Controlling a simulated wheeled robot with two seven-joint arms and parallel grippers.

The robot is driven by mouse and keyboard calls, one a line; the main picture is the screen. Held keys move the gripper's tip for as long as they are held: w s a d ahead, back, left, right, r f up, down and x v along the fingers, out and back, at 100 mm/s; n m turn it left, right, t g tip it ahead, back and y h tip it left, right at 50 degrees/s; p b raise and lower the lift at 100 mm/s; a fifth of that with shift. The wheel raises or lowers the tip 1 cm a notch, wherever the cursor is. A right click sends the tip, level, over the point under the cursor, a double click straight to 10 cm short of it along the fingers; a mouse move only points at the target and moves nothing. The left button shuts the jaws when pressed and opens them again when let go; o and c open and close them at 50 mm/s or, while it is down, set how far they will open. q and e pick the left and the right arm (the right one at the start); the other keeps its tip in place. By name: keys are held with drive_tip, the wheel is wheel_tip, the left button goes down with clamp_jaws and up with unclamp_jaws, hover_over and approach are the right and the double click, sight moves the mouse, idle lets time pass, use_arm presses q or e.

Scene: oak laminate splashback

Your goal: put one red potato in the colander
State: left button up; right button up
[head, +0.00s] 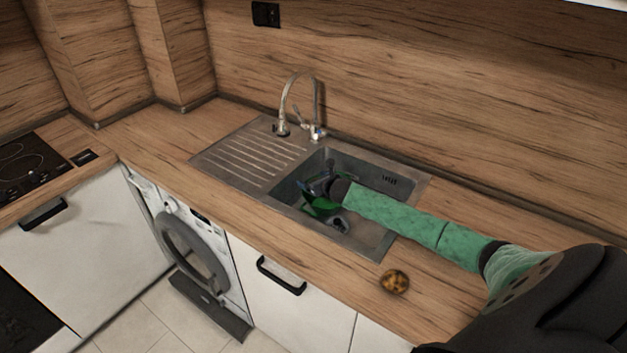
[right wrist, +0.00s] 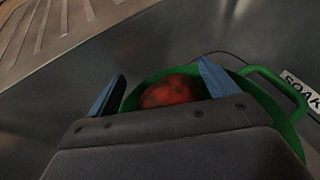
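The green colander (head: 322,205) is in the sink, partly hidden by my right gripper (head: 318,186). It also shows in the right wrist view, where its green rim and handle (right wrist: 270,92) curve around a red potato (right wrist: 170,92). The potato appears to lie inside the colander, its lower part hidden by the gripper body. My right gripper's blue fingers (right wrist: 162,86) are spread wide, with a visible gap between the left finger and the potato. In the head view the potato cannot be made out. My left gripper is not in view.
The steel sink (head: 372,235) has a drainboard (head: 245,155) at left and a tap (head: 312,110) behind. A mottled brown-orange round item (head: 395,282) lies on the front counter. A label reading "SOAK" (right wrist: 302,88) shows beside the colander. The counter left of the sink is clear.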

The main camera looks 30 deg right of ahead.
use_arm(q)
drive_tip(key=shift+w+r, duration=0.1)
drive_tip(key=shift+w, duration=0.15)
use_arm(e)
drive_tip(key=shift+o, duration=0.4)
drive_tip(key=shift+r, duration=0.15)
drive_tip(key=shift+r+p, duration=0.3)
drive_tip(key=shift+r, duration=0.1)
drive_tip(key=shift+s+f, duration=0.1)
drive_tip(key=shift+s, duration=0.2)
drive_tip(key=shift+s+b, duration=0.3)
drive_tip(key=shift+b, duration=0.05)
drive_tip(key=shift+b+v, duration=0.3)
drive_tip(key=shift+v, duration=0.55)
use_arm(q)
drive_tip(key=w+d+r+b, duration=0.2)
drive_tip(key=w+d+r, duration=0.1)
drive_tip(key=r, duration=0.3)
drive_tip(key=shift+b, duration=0.35)
use_arm(e)
drive_tip(key=v, duration=0.9)
drive_tip(key=shift+r, duration=0.3)
